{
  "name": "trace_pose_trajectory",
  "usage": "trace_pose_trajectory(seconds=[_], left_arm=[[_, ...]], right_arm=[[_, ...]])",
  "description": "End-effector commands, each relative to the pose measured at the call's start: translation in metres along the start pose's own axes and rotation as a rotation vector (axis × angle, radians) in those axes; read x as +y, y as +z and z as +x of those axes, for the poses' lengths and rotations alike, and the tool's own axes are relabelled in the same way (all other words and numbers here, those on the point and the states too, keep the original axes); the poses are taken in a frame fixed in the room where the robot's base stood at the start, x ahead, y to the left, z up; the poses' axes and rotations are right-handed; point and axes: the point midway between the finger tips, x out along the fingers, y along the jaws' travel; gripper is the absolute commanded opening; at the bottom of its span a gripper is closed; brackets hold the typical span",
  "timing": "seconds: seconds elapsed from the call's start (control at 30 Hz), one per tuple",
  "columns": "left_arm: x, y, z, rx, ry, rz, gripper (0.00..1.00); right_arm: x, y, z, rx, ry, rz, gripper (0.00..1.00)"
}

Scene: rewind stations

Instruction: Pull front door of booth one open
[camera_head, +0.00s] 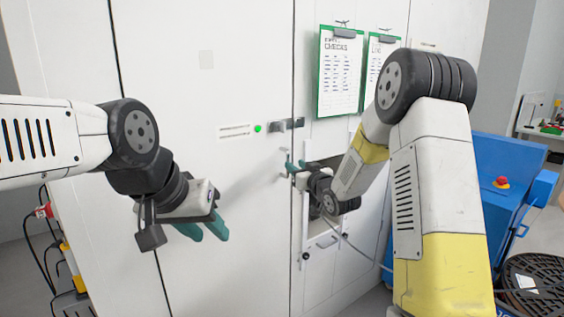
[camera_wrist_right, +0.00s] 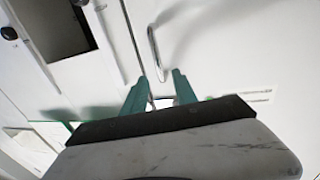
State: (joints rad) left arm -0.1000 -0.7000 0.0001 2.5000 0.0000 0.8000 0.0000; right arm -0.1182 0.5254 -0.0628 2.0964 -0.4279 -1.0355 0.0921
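The white front door (camera_head: 215,110) fills the middle of the head view and looks shut against the panel beside it. Its slim bar handle (camera_head: 282,165) is near the door's right edge, and it also shows in the right wrist view (camera_wrist_right: 153,45). My right gripper (camera_head: 294,161) is at the handle with its teal fingers apart. In the right wrist view the handle's near end reaches toward the gap between the fingertips (camera_wrist_right: 155,80); I cannot tell whether they touch it. My left gripper (camera_head: 208,236) hangs in front of the door, empty, its fingers apart.
A grey latch (camera_head: 285,125) and a green light (camera_head: 257,128) sit above the handle. Green-framed clipboards (camera_head: 340,70) hang to the right. A dark opening in the panel lies behind my right wrist. A blue machine (camera_head: 510,180) with a red button stands at the right.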

Motion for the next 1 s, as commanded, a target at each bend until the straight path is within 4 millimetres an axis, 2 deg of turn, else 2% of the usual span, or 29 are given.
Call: trace_pose_trajectory(seconds=[0.4, 0.57, 0.8, 0.83, 1.0], left_arm=[[0.0, 0.0, 0.0, 0.0, 0.0, 0.0, 0.36], [0.0, 0.0, 0.0, 0.0, 0.0, 0.0, 0.36], [0.0, 0.0, 0.0, 0.0, 0.0, 0.0, 0.36], [0.0, 0.0, 0.0, 0.0, 0.0, 0.0, 0.36], [0.0, 0.0, 0.0, 0.0, 0.0, 0.0, 0.36]], right_arm=[[-0.001, 0.0, 0.061, -0.001, -0.001, -0.001, 0.34], [0.0, 0.0, 0.071, -0.001, 0.001, 0.0, 0.34], [0.0, 0.0, 0.072, -0.002, 0.001, 0.0, 0.34], [0.0, 0.0, 0.072, -0.002, 0.001, 0.0, 0.32], [0.0, 0.0, 0.072, -0.002, 0.001, 0.0, 0.0]])
